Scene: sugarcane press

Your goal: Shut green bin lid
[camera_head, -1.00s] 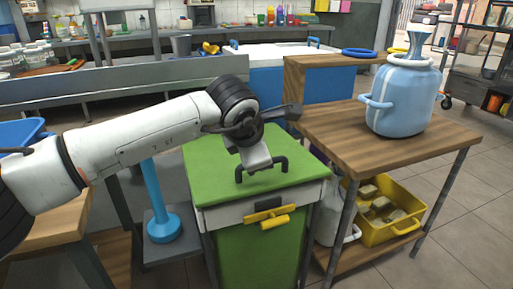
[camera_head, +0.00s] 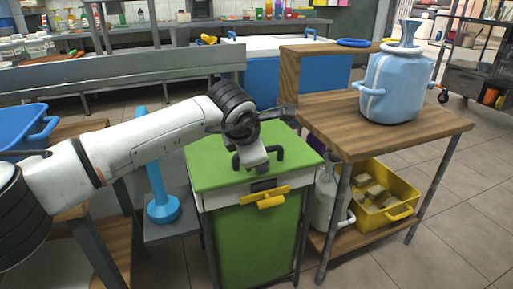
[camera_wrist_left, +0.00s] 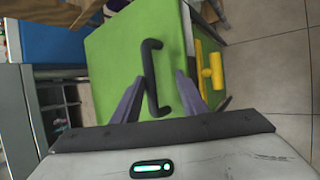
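The green bin (camera_head: 258,240) stands at the middle of the head view. Its green lid (camera_head: 212,163) lies flat on top and looks shut. A black handle (camera_head: 276,153) stands on the lid. My left gripper (camera_wrist_left: 160,76) is over the lid in the left wrist view, its two fingers spread. The handle (camera_wrist_left: 150,62) also shows there, between the fingers, nearer the left one. I cannot tell whether they touch. In the head view my wrist hides part of the lid and handle. My right gripper is not in view.
A yellow latch (camera_head: 266,198) is on the bin's front. A wooden table (camera_head: 430,125) with a blue-white jug (camera_head: 393,88) stands close on the right, a yellow crate (camera_head: 388,215) below it. A blue stand (camera_head: 160,200) is on the left. Floor is free at front right.

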